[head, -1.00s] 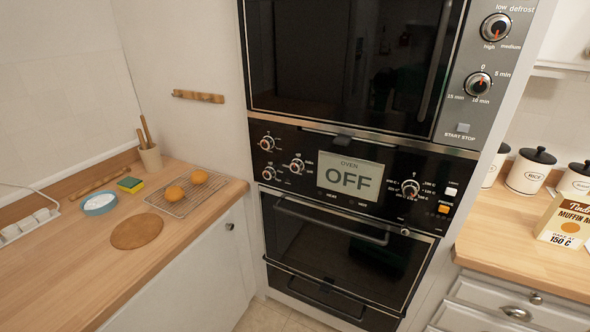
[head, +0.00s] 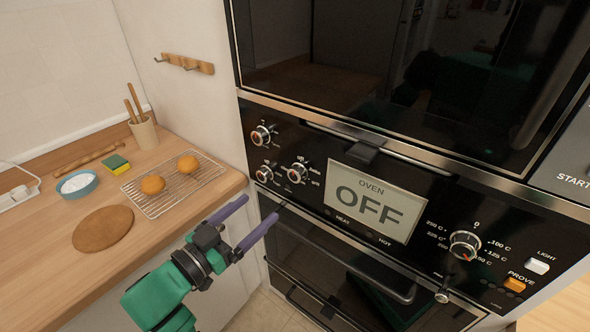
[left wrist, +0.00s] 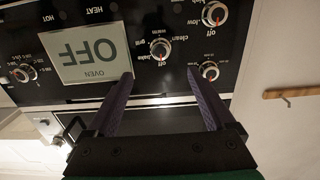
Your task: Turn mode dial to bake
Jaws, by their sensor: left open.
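The mode dial (head: 299,172) is a round silver knob on the black oven panel, left of the display (head: 377,200) that reads OFF. In the left wrist view the mode dial (left wrist: 158,50) appears upside down, with the words "clean", "grill" and "bake" around it. I cannot clearly tell where its pointer stands. My left gripper (head: 261,208), with purple fingers, is open and empty, below and left of the dial. In the left wrist view the dial shows between and beyond its fingertips (left wrist: 160,75), apart from them. My right gripper is not in view.
Two other knobs, an upper one (head: 263,135) and a lower one (head: 266,173), sit left of the mode dial. The temperature dial (head: 465,245) is right of the display. An oven door handle (head: 345,262) runs below. The counter (head: 50,240) holds a rack (head: 205,182) with buns.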

